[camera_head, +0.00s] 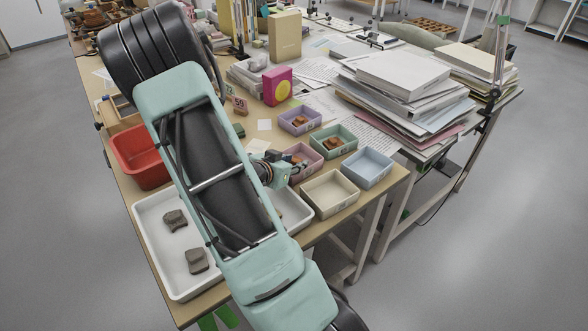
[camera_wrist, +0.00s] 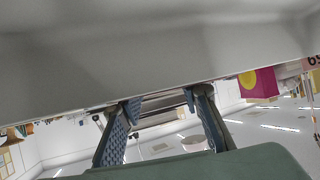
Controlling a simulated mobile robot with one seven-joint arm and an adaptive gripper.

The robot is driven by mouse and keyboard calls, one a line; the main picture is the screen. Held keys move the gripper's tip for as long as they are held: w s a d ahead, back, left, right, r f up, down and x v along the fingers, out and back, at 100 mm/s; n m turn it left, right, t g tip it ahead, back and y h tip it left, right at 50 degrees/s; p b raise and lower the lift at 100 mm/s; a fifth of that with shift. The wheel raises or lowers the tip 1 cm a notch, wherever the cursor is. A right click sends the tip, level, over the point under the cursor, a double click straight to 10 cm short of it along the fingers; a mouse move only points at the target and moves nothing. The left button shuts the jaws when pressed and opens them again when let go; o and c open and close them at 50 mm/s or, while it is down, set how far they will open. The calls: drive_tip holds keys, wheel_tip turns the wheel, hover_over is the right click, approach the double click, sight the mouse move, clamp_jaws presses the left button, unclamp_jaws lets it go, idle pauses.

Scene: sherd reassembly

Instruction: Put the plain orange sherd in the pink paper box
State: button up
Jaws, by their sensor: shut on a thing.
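The pink paper box (camera_head: 317,168) stands in the group of small boxes on the table, partly hidden by my gripper. A brown-orange piece (camera_head: 298,158) shows at this box; I cannot tell whether it lies inside or is between my fingers. My gripper (camera_head: 299,171) is low beside the box's near left side, its fingers towards it. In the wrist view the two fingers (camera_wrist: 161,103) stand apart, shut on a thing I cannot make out. A close pale surface fills the top of that view. I cannot tell which piece is the plain orange sherd.
A purple box (camera_head: 314,128) and a green box (camera_head: 351,139) each hold a brown-orange piece. Cream (camera_head: 333,208) and blue (camera_head: 369,180) boxes look empty. A red bin (camera_head: 147,160) stands at left.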

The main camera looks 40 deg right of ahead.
drive_tip(key=shift+f, duration=0.1)
drive_tip(key=shift+f, duration=0.1)
drive_tip(key=shift+s+a+f+b, duration=0.1)
drive_tip(key=shift+f+b, duration=0.3)
drive_tip(key=shift+f, duration=0.2)
drive_tip(key=o, duration=0.9)
drive_tip(key=shift+s+a, duration=0.1)
drive_tip(key=shift+c, duration=0.2)
drive_tip(key=shift+r+p, duration=0.5)
drive_tip(key=shift+p, duration=0.1)
drive_tip(key=p+v, duration=0.1)
drive_tip(key=v, duration=0.3)
drive_tip(key=p+v, duration=0.1)
drive_tip(key=v, duration=0.3)
drive_tip(key=p+v, duration=0.1)
drive_tip(key=v, duration=0.2)
drive_tip(key=shift+a+r, duration=0.2)
drive_tip(key=shift+r, duration=0.3)
